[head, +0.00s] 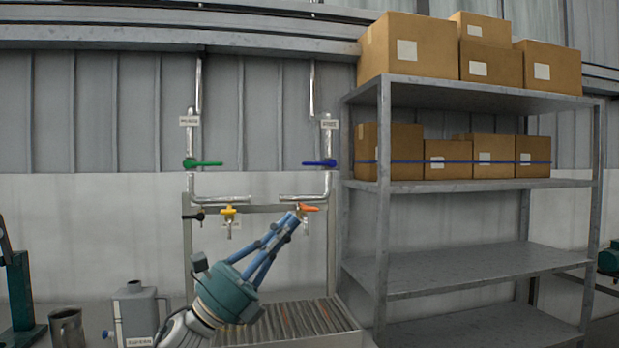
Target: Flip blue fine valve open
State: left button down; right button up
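The right pipe carries a blue lever valve (320,163), its lever lying level and pointing left. Below it, a small tap with an orange handle (308,208) sits at the pipe's lower outlet; the handle looks roughly level. My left gripper (295,217) reaches up from below, its blue fingers converging at the tips. The tips are at or just in front of the left end of the orange handle; contact cannot be told. They partly cover the tap. The gripper looks shut, with nothing clearly held. My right gripper is not in view.
The left pipe has a green lever valve (203,163) and a yellow-handled tap (229,211). A slatted tray (340,316) lies below. A grey can (135,310) and a mug (66,328) stand at left. A metal shelf (470,183) with several boxes stands close at right.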

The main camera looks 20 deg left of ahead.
aim_at(317, 164)
jog(key=i+j, duration=0.35)
jog(key=i, duration=0.2)
jog(key=i+j, duration=0.35)
jog(key=i, duration=0.2)
jog(key=i+j, duration=0.35)
jog(key=i, duration=0.2)
